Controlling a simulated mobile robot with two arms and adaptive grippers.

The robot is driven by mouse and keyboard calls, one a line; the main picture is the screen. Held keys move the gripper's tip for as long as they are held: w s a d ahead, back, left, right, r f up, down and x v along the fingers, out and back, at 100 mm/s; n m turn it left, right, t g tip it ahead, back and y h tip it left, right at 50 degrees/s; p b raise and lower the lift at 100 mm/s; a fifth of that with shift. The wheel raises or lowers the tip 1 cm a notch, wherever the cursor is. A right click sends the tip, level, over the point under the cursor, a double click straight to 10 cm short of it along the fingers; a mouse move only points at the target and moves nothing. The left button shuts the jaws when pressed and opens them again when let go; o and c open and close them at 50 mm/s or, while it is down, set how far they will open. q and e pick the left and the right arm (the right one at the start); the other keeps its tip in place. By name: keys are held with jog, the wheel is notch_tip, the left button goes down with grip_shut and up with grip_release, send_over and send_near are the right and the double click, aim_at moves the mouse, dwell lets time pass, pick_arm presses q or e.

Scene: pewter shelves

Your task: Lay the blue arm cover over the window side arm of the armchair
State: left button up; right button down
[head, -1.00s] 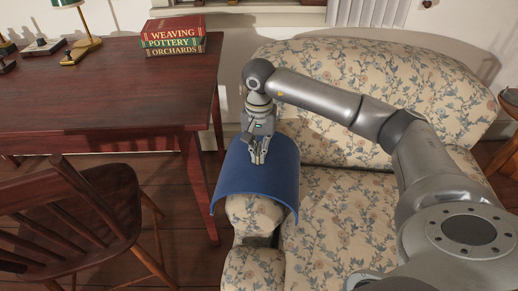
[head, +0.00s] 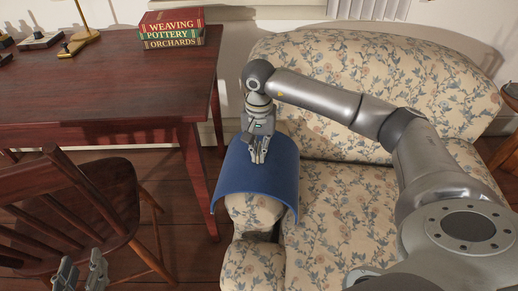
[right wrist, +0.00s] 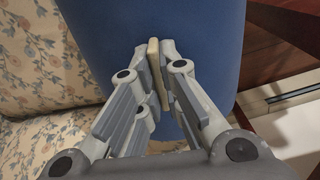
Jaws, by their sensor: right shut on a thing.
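The blue arm cover (head: 262,183) is curved over the left arm (head: 253,212) of the floral armchair (head: 345,215), its sides hanging down on both sides. The arm's front end shows below the cover's edge. My right gripper (head: 258,157) points down at the top of the cover. In the right wrist view its fingers are shut on a pale tab (right wrist: 158,75) against the blue cover (right wrist: 100,35). My left gripper (head: 82,264) is at the bottom left, its two fingers apart with nothing between them. Whether the cover rests fully on the arm is hidden.
A dark wooden table (head: 110,95) with stacked books (head: 172,28) and a lamp base (head: 80,42) stands left of the armchair. A wooden chair (head: 70,215) is at the lower left, near my left gripper. A strip of floor lies between table and armchair.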

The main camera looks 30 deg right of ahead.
jog(key=c, duration=1.5)
grip_release()
notch_tip(320, 180, up, 12)
